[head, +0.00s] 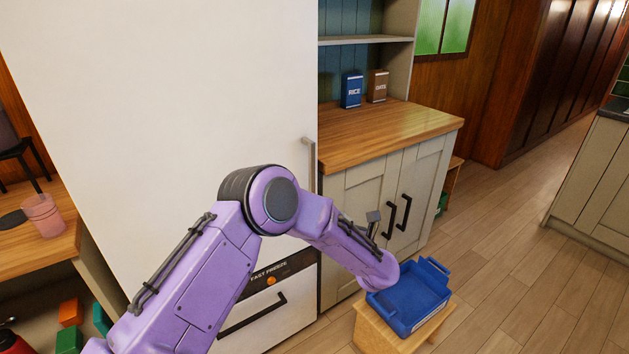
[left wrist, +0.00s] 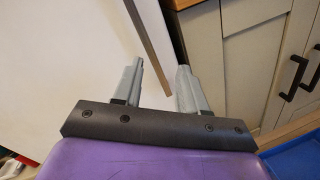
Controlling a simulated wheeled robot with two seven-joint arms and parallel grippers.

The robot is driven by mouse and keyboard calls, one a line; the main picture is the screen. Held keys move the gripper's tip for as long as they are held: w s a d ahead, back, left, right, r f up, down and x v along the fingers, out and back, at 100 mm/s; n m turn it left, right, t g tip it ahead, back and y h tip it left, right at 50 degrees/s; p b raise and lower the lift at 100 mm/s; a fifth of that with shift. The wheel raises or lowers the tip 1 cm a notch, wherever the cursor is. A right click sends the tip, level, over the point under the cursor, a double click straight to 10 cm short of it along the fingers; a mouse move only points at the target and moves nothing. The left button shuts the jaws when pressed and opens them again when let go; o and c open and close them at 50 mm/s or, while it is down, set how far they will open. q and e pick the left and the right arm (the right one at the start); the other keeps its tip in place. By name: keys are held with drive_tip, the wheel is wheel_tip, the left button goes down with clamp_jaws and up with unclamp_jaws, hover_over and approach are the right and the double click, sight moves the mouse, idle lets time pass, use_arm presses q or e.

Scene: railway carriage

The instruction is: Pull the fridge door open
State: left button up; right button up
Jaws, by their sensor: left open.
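The fridge door (head: 190,90) is a large white panel filling the left and middle of the head view, and it looks closed. Its upright metal handle (head: 311,165) is near the door's right edge, its lower part hidden behind my left arm. In the left wrist view my left gripper (left wrist: 160,68) is open and empty. The handle (left wrist: 148,45) slants down between its two fingers in that picture; I cannot tell whether the fingers are level with it or short of it. The head view mostly hides this gripper behind my forearm. My right gripper is not in view.
A blue crate (head: 410,327) on a small wooden stool (head: 370,335) stands below my left wrist. A cabinet (head: 365,195) with black handles adjoins the fridge's right side. A drawer marked "fast freeze" (head: 295,317) is below the door. Open floor (head: 510,250) lies to the right.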

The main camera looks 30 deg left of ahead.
sight(313, 177)
use_arm(q)
drive_tip(key=w+a+r+n+g+y, duration=0.1)
drive_tip(key=a+r+n+g+y, duration=0.15)
drive_tip(key=r+n, duration=0.55)
drive_tip(key=shift+n+g+h, duration=0.3)
drive_tip(key=shift+g+h, duration=0.05)
drive_tip(key=x, duration=0.3)
drive_tip(key=p+x, duration=0.1)
drive_tip(key=x, duration=0.2)
drive_tip(key=f+p+x, duration=0.1)
drive_tip(key=x, duration=0.2)
drive_tip(key=shift+w+d, duration=0.1)
drive_tip(key=shift+w+a+f, duration=0.1)
drive_tip(key=shift+w+a, duration=0.15)
drive_tip(key=shift+a, duration=0.2)
clamp_jaws()
